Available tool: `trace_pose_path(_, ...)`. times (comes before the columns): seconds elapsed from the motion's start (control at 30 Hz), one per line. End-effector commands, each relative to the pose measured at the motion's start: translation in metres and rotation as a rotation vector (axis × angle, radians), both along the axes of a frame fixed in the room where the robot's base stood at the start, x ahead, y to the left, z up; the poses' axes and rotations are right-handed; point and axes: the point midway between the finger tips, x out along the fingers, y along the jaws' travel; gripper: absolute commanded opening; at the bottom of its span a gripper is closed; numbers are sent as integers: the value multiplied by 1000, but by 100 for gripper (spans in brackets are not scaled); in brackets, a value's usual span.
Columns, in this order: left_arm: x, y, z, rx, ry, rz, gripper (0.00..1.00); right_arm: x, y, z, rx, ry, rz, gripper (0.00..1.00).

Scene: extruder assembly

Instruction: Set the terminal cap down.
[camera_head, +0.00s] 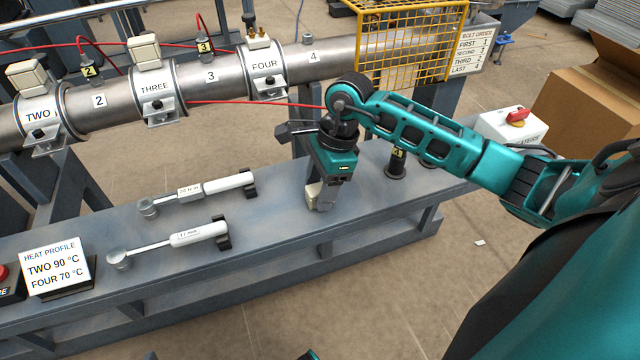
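The terminal cap (325,197) is a small beige block at the tip of my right gripper (318,196), low over the grey bench top. The gripper points down and appears shut on the cap. Its fingers hide part of the cap, and I cannot tell whether the cap touches the bench. Heater band FOUR (265,67) on the barrel has bare brass terminals (258,40) on top. Similar beige caps sit on band TWO (27,76) and band THREE (144,50). My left gripper is not in view.
Two white-handled wrenches (203,233) (216,186) lie on the bench (270,265) to the left. A heat profile sign (53,268) stands at far left. A dark post (396,165) and a red-knobbed switch box (512,125) are to the right. A yellow cage (410,45) stands behind.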

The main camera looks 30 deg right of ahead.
Motion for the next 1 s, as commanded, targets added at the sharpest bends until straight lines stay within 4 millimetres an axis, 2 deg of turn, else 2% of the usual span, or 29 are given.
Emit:
trace_pose_path(0.27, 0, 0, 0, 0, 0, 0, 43, 0, 0, 0, 0, 0, 0, 63)
trace_pose_path(0.43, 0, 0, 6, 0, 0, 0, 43, 0, -2, 11, -1, -2, 0, 63)
trace_pose_path(0.8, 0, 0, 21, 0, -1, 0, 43, -4, -21, 87, -3, -3, -1, 63)
trace_pose_path(1.0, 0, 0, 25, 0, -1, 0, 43, -6, -27, 112, -1, -1, 0, 63)
